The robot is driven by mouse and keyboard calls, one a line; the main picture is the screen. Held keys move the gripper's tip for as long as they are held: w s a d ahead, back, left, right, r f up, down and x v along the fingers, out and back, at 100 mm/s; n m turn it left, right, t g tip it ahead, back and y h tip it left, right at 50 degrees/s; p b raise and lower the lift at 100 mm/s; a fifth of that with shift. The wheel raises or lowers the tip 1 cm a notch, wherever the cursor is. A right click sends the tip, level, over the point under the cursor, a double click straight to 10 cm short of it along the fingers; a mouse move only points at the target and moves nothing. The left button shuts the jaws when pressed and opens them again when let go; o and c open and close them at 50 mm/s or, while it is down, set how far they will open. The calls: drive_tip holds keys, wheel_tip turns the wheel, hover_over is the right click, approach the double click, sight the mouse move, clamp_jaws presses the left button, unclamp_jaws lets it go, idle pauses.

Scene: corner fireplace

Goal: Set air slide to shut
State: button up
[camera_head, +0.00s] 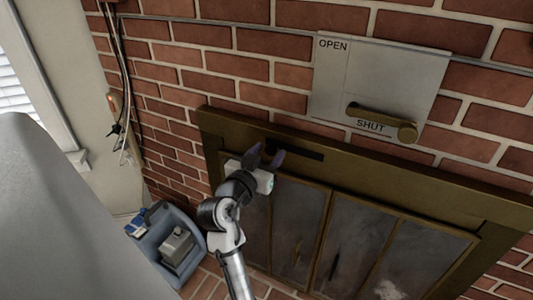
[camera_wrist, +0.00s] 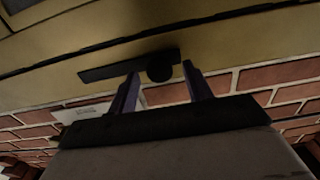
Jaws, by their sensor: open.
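The air slide is a dark slot (camera_head: 305,152) in the top rail of the brass fireplace frame, with a round black knob (camera_wrist: 160,68). In the wrist view the slot (camera_wrist: 108,71) runs mostly to the left of the knob, so the knob sits near one end. In the head view that end is the left one, and my gripper partly hides it. My gripper (camera_head: 266,157) is open at the rail. In the wrist view its two fingers (camera_wrist: 160,78) stand on either side of the knob, with gaps showing. Whether either finger touches it I cannot tell.
A pale plate (camera_head: 385,75) marked OPEN and SHUT, with a brass lever (camera_head: 382,120), is on the brick wall above right. Glass doors (camera_head: 345,235) are below the rail. A blue-grey tub (camera_head: 160,235) stands at lower left. Cables (camera_head: 122,75) hang on the left wall.

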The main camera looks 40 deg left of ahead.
sight(254, 136)
clamp_jaws()
drive_tip(key=a+b, duration=0.1)
drive_tip(key=a, duration=0.2)
drive_tip(key=s+a+b, duration=0.1)
drive_tip(key=a+b, duration=0.1)
drive_tip(key=shift+s+a+f, duration=0.1)
drive_tip(key=shift+s+a, duration=0.1)
drive_tip(key=shift+a, duration=0.2)
drive_tip(key=shift+s+a, duration=0.1)
drive_tip(key=shift+a, duration=0.1)
unclamp_jaws()
drive_tip(key=shift+a, duration=0.15)
